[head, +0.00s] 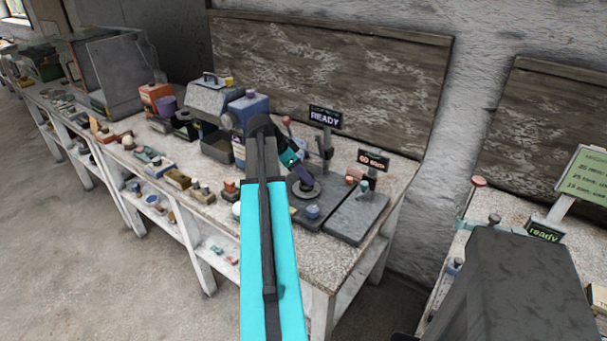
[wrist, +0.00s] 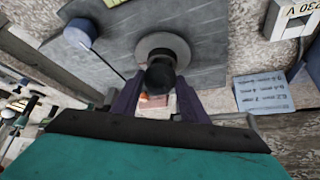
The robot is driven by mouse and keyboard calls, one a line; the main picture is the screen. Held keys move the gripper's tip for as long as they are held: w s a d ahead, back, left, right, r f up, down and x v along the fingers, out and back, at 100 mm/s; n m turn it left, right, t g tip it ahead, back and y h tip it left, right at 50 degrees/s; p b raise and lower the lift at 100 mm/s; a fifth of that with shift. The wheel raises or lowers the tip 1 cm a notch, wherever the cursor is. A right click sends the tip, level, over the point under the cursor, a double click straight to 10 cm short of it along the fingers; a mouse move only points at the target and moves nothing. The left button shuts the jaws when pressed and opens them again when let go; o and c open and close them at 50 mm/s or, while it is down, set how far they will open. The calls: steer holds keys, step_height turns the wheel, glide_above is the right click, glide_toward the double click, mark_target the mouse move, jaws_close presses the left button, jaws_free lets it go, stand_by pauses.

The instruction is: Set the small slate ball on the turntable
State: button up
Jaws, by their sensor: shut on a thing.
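The small slate ball (wrist: 160,75) is dark and sits between the purple finger tips of my gripper (wrist: 160,92) in the wrist view. My gripper is shut on it. The turntable, a round grey disc (wrist: 163,45), lies just beyond the ball, which overlaps its near part in that view. I cannot tell whether the ball touches the disc. In the head view my gripper (head: 304,178) points down over the turntable (head: 307,192) on a dark slab. I cannot make out the ball there.
A blue knob (head: 312,211) stands on the slab before the turntable, also in the wrist view (wrist: 80,32). A "READY" sign (head: 325,117) and a lever stand behind. A second grey slab (head: 358,216) lies to the right. Boxes and small parts crowd the bench leftward.

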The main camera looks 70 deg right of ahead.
steer(key=shift+f, duration=0.45)
steer(key=o, duration=1.3)
steer(key=shift+r, duration=0.15)
steer(key=shift+r+p, duration=0.65)
steer(key=shift+r, duration=1.2)
